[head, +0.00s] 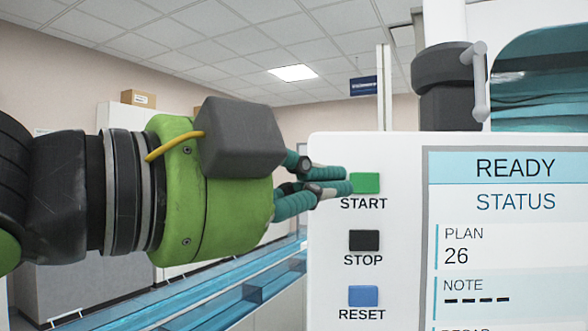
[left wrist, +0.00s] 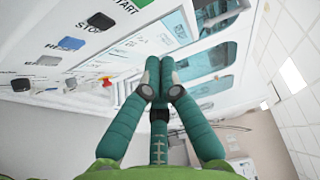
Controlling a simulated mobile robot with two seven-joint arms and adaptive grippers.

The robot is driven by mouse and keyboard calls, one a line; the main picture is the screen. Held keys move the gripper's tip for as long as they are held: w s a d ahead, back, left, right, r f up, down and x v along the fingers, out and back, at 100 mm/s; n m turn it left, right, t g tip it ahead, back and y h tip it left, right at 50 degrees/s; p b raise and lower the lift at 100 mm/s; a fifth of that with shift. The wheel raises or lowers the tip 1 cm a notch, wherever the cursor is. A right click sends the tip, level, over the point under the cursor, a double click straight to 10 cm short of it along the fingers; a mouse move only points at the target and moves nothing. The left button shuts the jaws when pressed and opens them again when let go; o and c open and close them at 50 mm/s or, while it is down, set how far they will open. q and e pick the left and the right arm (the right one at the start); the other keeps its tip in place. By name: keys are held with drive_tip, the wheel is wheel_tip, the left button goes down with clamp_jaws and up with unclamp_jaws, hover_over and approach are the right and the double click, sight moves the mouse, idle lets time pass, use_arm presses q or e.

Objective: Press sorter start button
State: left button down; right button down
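The green START button (head: 366,183) is on the white control panel (head: 330,230), above its START label. A sliver of green shows at the top edge of the left wrist view (left wrist: 142,3). My left gripper (head: 342,185) comes in from the left, with its teal fingertips at the button's left edge. I cannot tell whether they touch it. In the left wrist view its fingers (left wrist: 158,78) are closed together with nothing between them. The screen (head: 510,230) beside the buttons reads READY, PLAN 26. My right gripper is not in view.
The black STOP button (head: 364,240) and the blue RESET button (head: 363,296) sit below START on the same panel. A blue-topped track (head: 240,290) runs behind and below my left gripper. A cardboard box (head: 138,97) is in the back left.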

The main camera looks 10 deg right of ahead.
sight(362, 180)
use_arm(q)
drive_tip(key=w+d+p, duration=0.1)
drive_tip(key=w+d, duration=0.2)
drive_tip(key=w+d+p, duration=0.2)
drive_tip(key=w, duration=0.1)
drive_tip(key=shift+w+d+r, duration=0.1)
drive_tip(key=shift+w+d, duration=0.2)
drive_tip(key=shift+d, duration=0.1)
drive_tip(key=shift+w, duration=0.35)
drive_tip(key=shift+d, duration=0.1)
drive_tip(key=shift+p, duration=0.3)
